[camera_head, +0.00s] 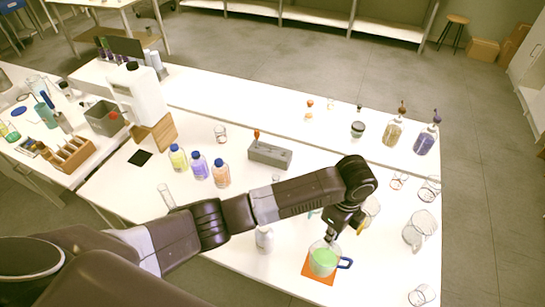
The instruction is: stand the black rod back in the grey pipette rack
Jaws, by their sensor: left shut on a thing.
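The grey pipette rack (270,154) stands near the middle of the table, with one orange-topped item upright at its left end. My left gripper (334,227) is at the right, over a clear mug of green liquid (323,261) with a blue handle. It is shut on a thin dark thing that looks like the black rod (330,238), whose lower part is at the mug's mouth. The gripper hides most of the rod, and I cannot tell how deep it reaches. My right gripper is not in view.
The mug stands on an orange mat (309,273). A white bottle (264,240) stands left of it, a clear jug (418,230) to the right. Three capped bottles (199,166) stand left of the rack. My left arm spans the table in front of the rack.

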